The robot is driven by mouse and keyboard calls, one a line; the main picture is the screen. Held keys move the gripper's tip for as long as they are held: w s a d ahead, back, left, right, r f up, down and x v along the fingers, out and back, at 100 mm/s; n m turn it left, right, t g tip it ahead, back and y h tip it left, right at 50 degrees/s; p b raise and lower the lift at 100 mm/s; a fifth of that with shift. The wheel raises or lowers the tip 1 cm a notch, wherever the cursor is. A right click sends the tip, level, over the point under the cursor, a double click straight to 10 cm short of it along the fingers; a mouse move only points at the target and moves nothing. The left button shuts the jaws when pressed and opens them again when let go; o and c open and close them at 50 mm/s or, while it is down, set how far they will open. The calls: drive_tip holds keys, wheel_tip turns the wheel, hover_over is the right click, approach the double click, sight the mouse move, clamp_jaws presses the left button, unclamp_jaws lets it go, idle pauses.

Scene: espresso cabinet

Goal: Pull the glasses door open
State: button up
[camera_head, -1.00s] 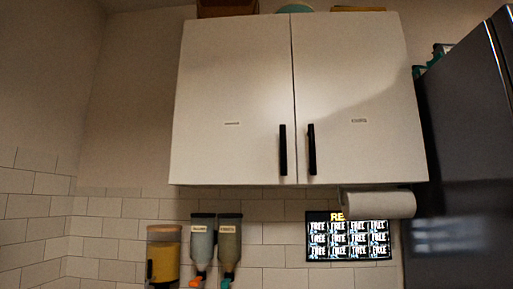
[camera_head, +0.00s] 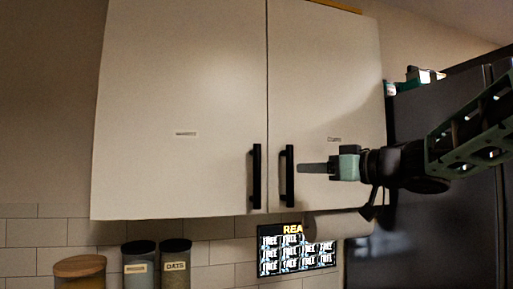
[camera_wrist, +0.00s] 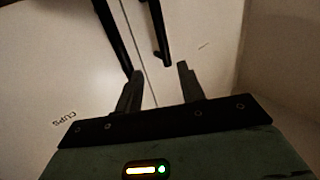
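A white wall cabinet has two doors with black vertical bar handles side by side at the centre seam. In the wrist view, which looks turned over, the label CUPS (camera_wrist: 65,119) is near the left-hand handle. This matches the right door (camera_head: 325,75) in the head view, so the left door (camera_head: 180,70) appears to be the glasses door; its label is unreadable. Its handle (camera_head: 255,176) also shows in the wrist view (camera_wrist: 160,35). My gripper (camera_head: 300,168) points left, just right of the cups handle (camera_head: 289,176). In the wrist view its fingers (camera_wrist: 160,68) are apart and empty.
A dark fridge (camera_head: 420,235) stands at the right, behind my arm. Below the cabinet are a paper roll (camera_head: 338,224), a lit screen (camera_head: 297,250) and several containers, one an oats jar (camera_head: 175,266). The space left of the handles is clear.

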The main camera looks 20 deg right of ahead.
sight(260, 164)
drive_tip(key=p+x, duration=0.1)
drive_tip(key=x, duration=0.4)
drive_tip(key=p+x, duration=0.2)
drive_tip(key=x, duration=0.4)
drive_tip(key=r+p+x, duration=0.1)
drive_tip(key=p+x, duration=0.1)
drive_tip(key=x, duration=0.3)
drive_tip(key=shift+w+a, duration=0.2)
drive_tip(key=shift+a, duration=0.1)
clamp_jaws()
